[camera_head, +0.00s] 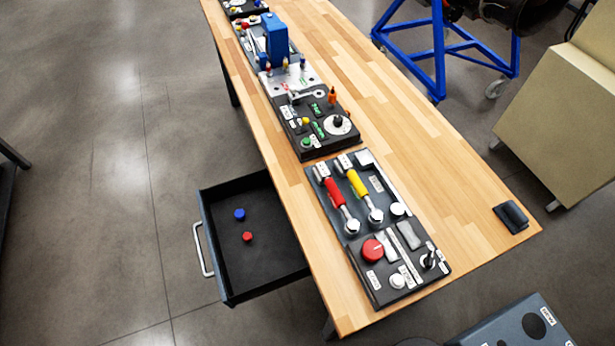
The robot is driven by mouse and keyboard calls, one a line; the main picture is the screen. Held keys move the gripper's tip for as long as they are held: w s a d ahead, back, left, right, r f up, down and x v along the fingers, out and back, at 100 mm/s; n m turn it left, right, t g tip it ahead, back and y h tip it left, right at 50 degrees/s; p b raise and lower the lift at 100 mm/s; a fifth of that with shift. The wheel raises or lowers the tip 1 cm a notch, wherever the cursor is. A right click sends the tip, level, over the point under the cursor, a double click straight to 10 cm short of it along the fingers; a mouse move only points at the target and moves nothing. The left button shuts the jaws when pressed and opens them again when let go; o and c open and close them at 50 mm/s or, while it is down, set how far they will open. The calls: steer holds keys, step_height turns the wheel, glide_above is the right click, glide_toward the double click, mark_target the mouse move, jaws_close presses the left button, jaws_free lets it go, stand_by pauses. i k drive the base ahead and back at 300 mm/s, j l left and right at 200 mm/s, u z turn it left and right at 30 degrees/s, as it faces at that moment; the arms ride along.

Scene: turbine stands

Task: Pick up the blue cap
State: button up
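A small blue cap (239,214) lies inside the open dark drawer (211,238) under the left side of the table. A small red cap (247,237) lies in the same drawer, a little nearer and to the right. The two caps are apart. My gripper does not show in the head view.
A wooden table (440,175) runs from far left to near right. Control panels with levers (340,270) and buttons (318,115) stand along its left side. A drawer handle (203,250) sticks out leftward. A blue-framed stand (440,55) is behind.

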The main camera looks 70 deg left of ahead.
mark_target(240, 214)
steer(key=k+l+u, duration=0.15)
steer(key=u, duration=2.9)
steer(key=z, duration=2.3)
steer(key=u, duration=2.3)
